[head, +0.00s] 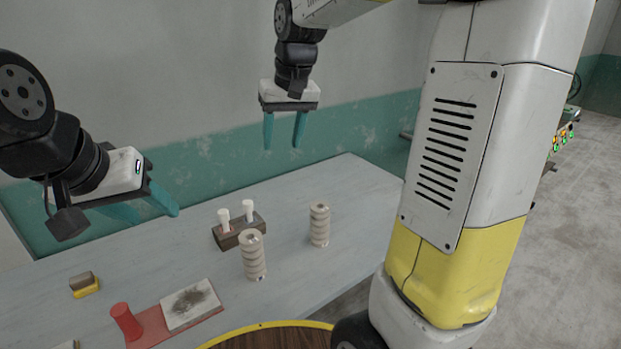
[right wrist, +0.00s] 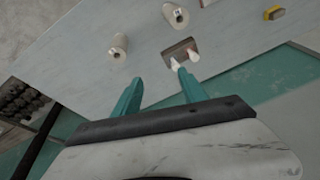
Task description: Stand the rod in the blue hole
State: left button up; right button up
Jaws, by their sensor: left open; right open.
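A dark brown block (head: 228,241) stands on the grey table with two pale upright pegs, a left one (head: 225,222) and a right one (head: 248,210). I cannot tell whether either is the rod. The block (right wrist: 178,49) also shows in the right wrist view, partly behind a fingertip. No blue hole can be made out. My right gripper (head: 283,144) is open and empty, raised above the table's back edge. My left gripper (head: 147,208) is open and empty, left of the block and above the table.
Two ribbed beige columns, a nearer one (head: 254,258) and a farther one (head: 319,226), stand right of the block. A round yellow-rimmed wooden top (head: 275,340) is at the bottom.

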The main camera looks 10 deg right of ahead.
jog(key=s+d+t, duration=0.1)
jog(key=s+d, duration=0.1)
jog(key=s, duration=0.7)
jog(key=s+d+f+m+t, duration=0.1)
jog(key=s+d+t, duration=0.1)
jog(key=s, duration=0.8)
jog(key=shift+s+d+f+y, duration=0.25)
jog(key=shift+s+y, duration=0.05)
